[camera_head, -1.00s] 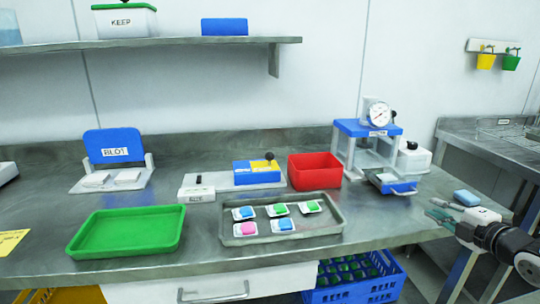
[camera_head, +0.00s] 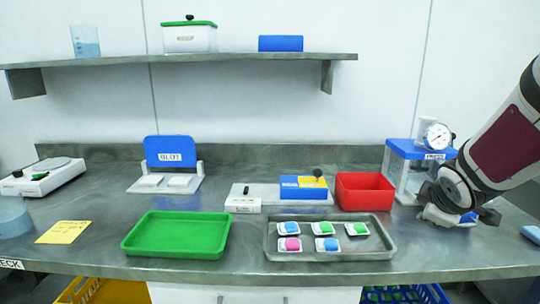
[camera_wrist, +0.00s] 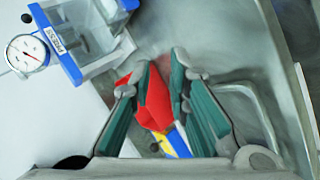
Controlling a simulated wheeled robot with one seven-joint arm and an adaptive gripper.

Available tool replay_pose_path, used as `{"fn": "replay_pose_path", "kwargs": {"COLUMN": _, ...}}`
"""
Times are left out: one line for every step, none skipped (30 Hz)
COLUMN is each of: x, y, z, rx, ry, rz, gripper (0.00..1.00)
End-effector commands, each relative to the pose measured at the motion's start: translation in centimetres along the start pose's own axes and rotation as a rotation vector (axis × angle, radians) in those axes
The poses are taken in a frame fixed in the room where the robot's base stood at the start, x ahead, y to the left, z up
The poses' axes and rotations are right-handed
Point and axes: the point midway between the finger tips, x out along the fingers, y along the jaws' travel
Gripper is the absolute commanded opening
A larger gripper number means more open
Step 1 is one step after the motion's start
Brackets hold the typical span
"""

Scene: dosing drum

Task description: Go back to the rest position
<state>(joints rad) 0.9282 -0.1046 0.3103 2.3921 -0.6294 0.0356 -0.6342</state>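My arm comes in from the right edge in the head view. My gripper (camera_head: 447,200) is in front of the blue-topped press (camera_head: 422,150) and hides part of it. In the wrist view, my gripper (camera_wrist: 161,72) shows two green-padded fingers standing apart, with nothing held between them. The red bin (camera_wrist: 152,100) shows through the gap, some way beyond the fingertips. The press also shows at the upper left of the wrist view (camera_wrist: 78,38), with its round dial beside it.
A metal tray (camera_head: 385,250) holds several coloured pieces in white dishes. Left of it is an empty green tray (camera_head: 175,236). The red bin (camera_head: 364,190), a blue and yellow block (camera_head: 303,188) and the BLOT stand (camera_head: 170,152) are behind. A shelf (camera_head: 200,60) runs above.

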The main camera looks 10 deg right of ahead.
Motion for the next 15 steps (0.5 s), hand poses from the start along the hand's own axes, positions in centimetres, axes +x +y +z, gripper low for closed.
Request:
{"fn": "replay_pose_path", "kwargs": {"x": -1.8, "y": -0.5, "z": -1.4, "rx": 0.039, "ry": -0.003, "rz": -0.002, "gripper": 0.17}}
{"fn": "replay_pose_path", "kwargs": {"x": -2.7, "y": -0.9, "z": -2.0, "rx": 0.072, "ry": -0.009, "rz": -0.008, "gripper": 0.17}}
{"fn": "replay_pose_path", "kwargs": {"x": -3.9, "y": -1.5, "z": -2.7, "rx": 0.116, "ry": -0.013, "rz": -0.016, "gripper": 0.17}}
{"fn": "replay_pose_path", "kwargs": {"x": -4.9, "y": -1.9, "z": -3.2, "rx": 0.151, "ry": -0.016, "rz": -0.024, "gripper": 0.17}}
{"fn": "replay_pose_path", "kwargs": {"x": -5.9, "y": -2.5, "z": -3.6, "rx": 0.185, "ry": -0.018, "rz": -0.032, "gripper": 0.17}}
{"fn": "replay_pose_path", "kwargs": {"x": -7.2, "y": -3.2, "z": -4.2, "rx": 0.231, "ry": -0.018, "rz": -0.046, "gripper": 0.17}}
{"fn": "replay_pose_path", "kwargs": {"x": -8.1, "y": -3.8, "z": -4.7, "rx": 0.265, "ry": -0.017, "rz": -0.058, "gripper": 0.17}}
{"fn": "replay_pose_path", "kwargs": {"x": -9.1, "y": -4.5, "z": -5.0, "rx": 0.3, "ry": -0.016, "rz": -0.071, "gripper": 0.17}}
{"fn": "replay_pose_path", "kwargs": {"x": -10.4, "y": -5.5, "z": -5.5, "rx": 0.346, "ry": -0.014, "rz": -0.093, "gripper": 0.17}}
{"fn": "replay_pose_path", "kwargs": {"x": -11.4, "y": -6.2, "z": -5.8, "rx": 0.381, "ry": -0.011, "rz": -0.111, "gripper": 0.17}}
{"fn": "replay_pose_path", "kwargs": {"x": -12.4, "y": -7.0, "z": -6.2, "rx": 0.416, "ry": -0.008, "rz": -0.131, "gripper": 0.17}}
{"fn": "replay_pose_path", "kwargs": {"x": -13.6, "y": -8.0, "z": -6.5, "rx": 0.459, "ry": -0.002, "rz": -0.159, "gripper": 0.17}}
{"fn": "replay_pose_path", "kwargs": {"x": -14.5, "y": -8.8, "z": -6.8, "rx": 0.491, "ry": 0.001, "rz": -0.182, "gripper": 0.17}}
{"fn": "replay_pose_path", "kwargs": {"x": -15.4, "y": -9.5, "z": -7.0, "rx": 0.519, "ry": 0.003, "rz": -0.205, "gripper": 0.17}}
{"fn": "replay_pose_path", "kwargs": {"x": -16.4, "y": -10.5, "z": -7.1, "rx": 0.553, "ry": 0.005, "rz": -0.235, "gripper": 0.17}}
